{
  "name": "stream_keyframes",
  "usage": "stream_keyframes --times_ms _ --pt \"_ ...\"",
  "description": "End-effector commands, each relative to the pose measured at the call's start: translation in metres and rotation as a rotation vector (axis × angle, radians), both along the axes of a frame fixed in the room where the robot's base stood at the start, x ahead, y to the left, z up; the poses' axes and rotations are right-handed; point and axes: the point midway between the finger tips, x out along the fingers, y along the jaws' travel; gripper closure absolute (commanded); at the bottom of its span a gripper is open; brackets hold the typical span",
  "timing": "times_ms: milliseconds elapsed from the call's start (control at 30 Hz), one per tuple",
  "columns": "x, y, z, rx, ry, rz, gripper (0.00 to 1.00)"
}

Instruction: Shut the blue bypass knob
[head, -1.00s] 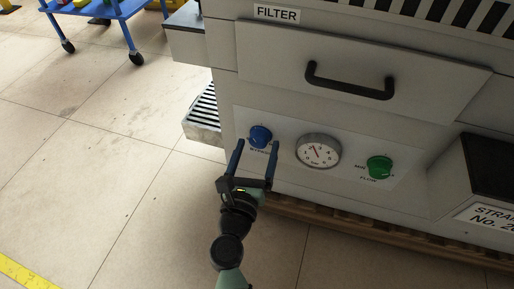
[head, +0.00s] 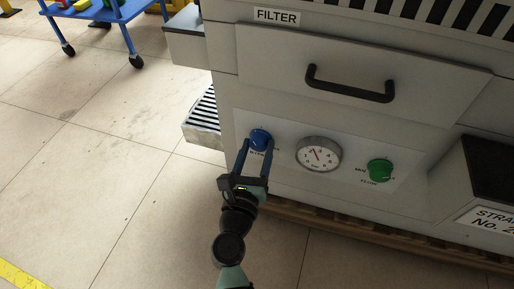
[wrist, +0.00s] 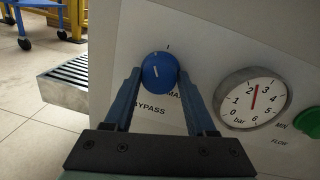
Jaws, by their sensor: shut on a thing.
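The blue bypass knob (head: 260,139) is on the white panel at the lower left of the cabinet front. In the wrist view the knob (wrist: 159,72) shows a white pointer line that points up and slightly left. A "MAX" mark and the word "BYPASS" are printed below it, partly hidden by my fingers. My gripper (head: 257,146) reaches the knob from below, and in the wrist view its fingertips (wrist: 159,76) are on both sides of the knob. It is shut on the knob.
A pressure gauge (head: 318,154) sits right of the knob, its red needle between 2 and 3 in the wrist view. A green flow knob (head: 381,170) is further right. A drawer with a black handle (head: 350,84) is above. Open floor (head: 110,150) lies left.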

Motion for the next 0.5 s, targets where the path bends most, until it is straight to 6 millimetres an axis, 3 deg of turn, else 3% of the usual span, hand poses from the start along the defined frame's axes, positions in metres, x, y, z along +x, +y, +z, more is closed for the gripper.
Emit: stream_keyframes --times_ms 267,500 --pt "-0.0002 0.0003 0.0025 -0.057 0.020 0.001 0.99" --pt "-0.0003 0.0000 0.0055 -0.208 0.070 0.000 0.99"
